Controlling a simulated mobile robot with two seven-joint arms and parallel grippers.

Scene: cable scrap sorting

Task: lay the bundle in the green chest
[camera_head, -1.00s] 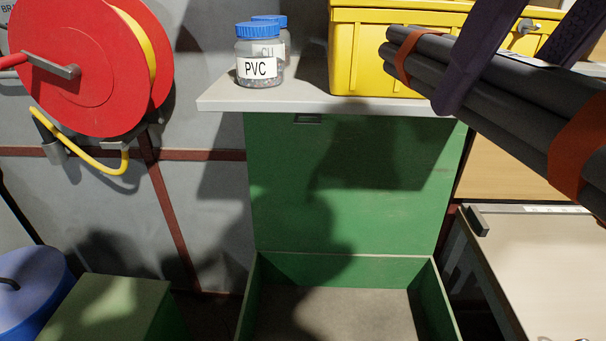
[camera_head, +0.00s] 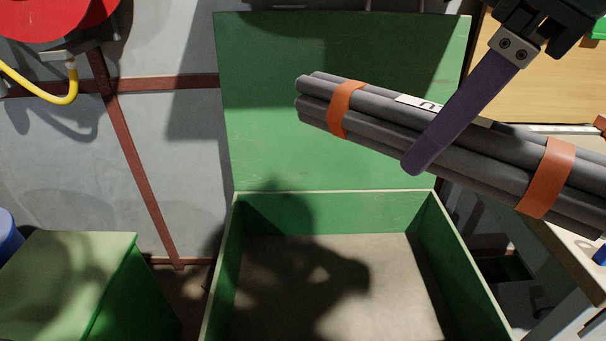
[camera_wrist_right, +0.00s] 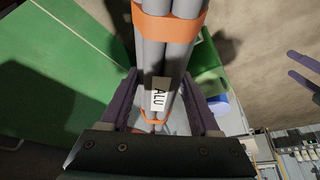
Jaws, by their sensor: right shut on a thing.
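The bundle (camera_head: 390,130) is several grey rods held by two orange bands, with a white label that reads "ALU" in the right wrist view (camera_wrist_right: 160,95). My right gripper (camera_head: 440,135) is shut around its middle, with purple fingers on either side. It holds the bundle raised and slightly tilted, above and toward the right of the green chest (camera_head: 228,265). The chest is open, its lid (camera_head: 300,100) upright at the back, and the visible floor inside is bare. My left gripper (camera_wrist_right: 303,72) shows small at the right of the wrist view, its two purple fingers apart.
A lower green box (camera_head: 70,275) stands left of the chest, with a blue object (camera_head: 8,238) beside it. A red reel (camera_head: 50,15) with yellow cable hangs on the grey wall. A pale table (camera_head: 575,245) stands right of the chest.

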